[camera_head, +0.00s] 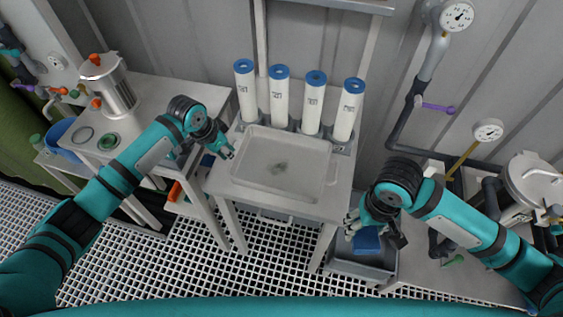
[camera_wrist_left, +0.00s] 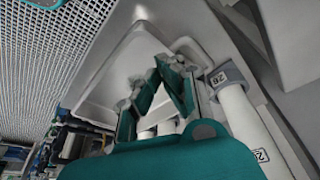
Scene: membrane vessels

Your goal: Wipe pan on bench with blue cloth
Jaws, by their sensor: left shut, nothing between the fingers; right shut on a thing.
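My left gripper (camera_head: 229,154) is shut and empty at the pan's left edge. In the left wrist view its fingers (camera_wrist_left: 157,72) point at the pan (camera_wrist_left: 104,75). My right gripper (camera_head: 363,229) is to the right of the bench, shut on the blue cloth (camera_head: 366,242), which hangs over a grey bin (camera_head: 352,268). The hold itself is partly hidden.
Several white cartridges with blue caps (camera_head: 280,98) stand in a row behind the pan. A left side table (camera_head: 160,97) carries a metal canister (camera_head: 108,85). Pipes, gauges (camera_head: 488,132) and a lidded vessel (camera_head: 533,180) are at the right.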

